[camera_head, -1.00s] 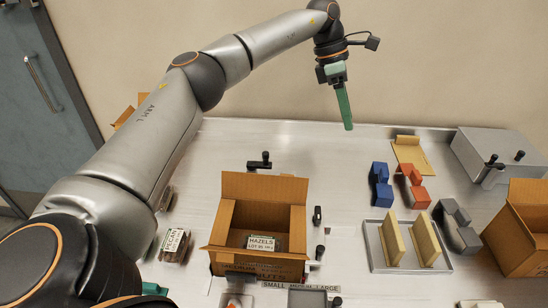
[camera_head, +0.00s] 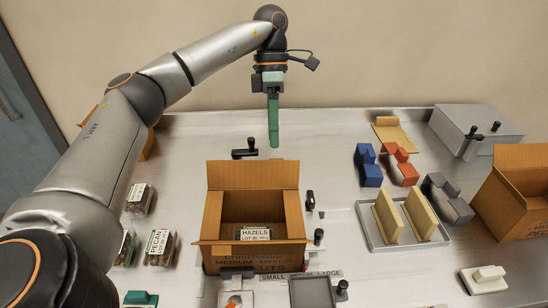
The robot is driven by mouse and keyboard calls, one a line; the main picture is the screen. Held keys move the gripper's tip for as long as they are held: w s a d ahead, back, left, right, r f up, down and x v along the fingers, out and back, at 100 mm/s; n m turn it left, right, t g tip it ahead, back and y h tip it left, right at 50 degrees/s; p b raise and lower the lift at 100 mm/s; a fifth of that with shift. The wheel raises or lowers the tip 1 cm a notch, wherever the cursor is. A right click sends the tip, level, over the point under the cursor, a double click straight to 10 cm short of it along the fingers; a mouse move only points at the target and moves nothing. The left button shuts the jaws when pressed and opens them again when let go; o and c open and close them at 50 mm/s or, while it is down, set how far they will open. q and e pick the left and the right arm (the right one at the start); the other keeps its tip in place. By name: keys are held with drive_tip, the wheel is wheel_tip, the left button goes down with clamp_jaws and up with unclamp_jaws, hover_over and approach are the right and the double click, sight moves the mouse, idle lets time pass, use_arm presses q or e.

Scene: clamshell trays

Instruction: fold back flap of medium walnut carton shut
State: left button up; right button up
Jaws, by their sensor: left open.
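The medium walnut carton (camera_head: 252,254) stands open near the middle of the table, with "MEDIUM" and "NUTS" printed on its front. Its back flap (camera_head: 252,174) stands up along the far edge. Inside lies a pack labelled HAZELS (camera_head: 255,233). My left gripper (camera_head: 274,143) points down beyond the carton's back flap, higher in the picture and apart from it. Its green fingers are seen edge-on; they are open and hold nothing. My right gripper is not in view.
A black-handled clamp (camera_head: 245,153) stands behind the carton, and black knobs (camera_head: 319,236) stand at its right. Nut packs, one labelled PECAN (camera_head: 160,246), lie to the left. A tray (camera_head: 375,240) with two tan upright pieces and another carton (camera_head: 515,200) are to the right.

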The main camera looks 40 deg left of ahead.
sight(274, 160)
use_arm(q)
drive_tip(key=shift+x, duration=1.95)
drive_tip(key=shift+c, duration=0.4)
clamp_jaws()
